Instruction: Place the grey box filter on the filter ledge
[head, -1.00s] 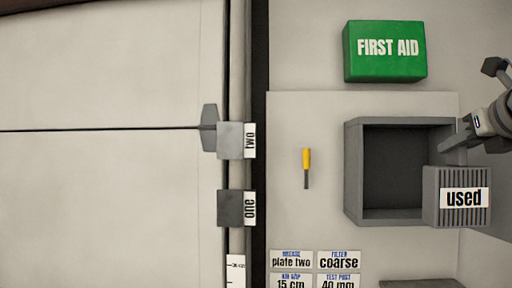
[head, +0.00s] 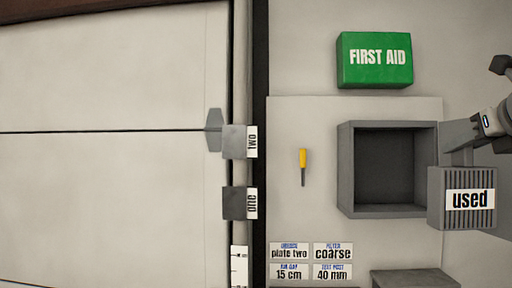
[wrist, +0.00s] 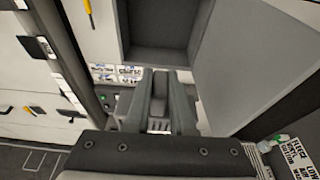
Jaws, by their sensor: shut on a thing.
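The grey box filter (head: 461,221), with ribs and a white "used" label (head: 470,199), hangs at the right of the head view. My gripper (head: 458,158) is shut on it near its top edge. The filter is in front of the wall, to the lower right of the open grey square housing (head: 345,172), which looks empty. In the wrist view my gripper (wrist: 158,115) shows its fingers close together; what they grip is hard to make out there. A grey flat top (head: 415,279) at the bottom edge of the head view may be the filter ledge; most of it is cut off.
A green first aid box (head: 374,60) is on the wall above the housing. A yellow-handled tool (head: 303,160) hangs left of it. Label cards (head: 333,252) read coarse, plate two, 15 cm and 40 mm. Grey tabs "two" (head: 234,141) and "one" (head: 234,203) are further left.

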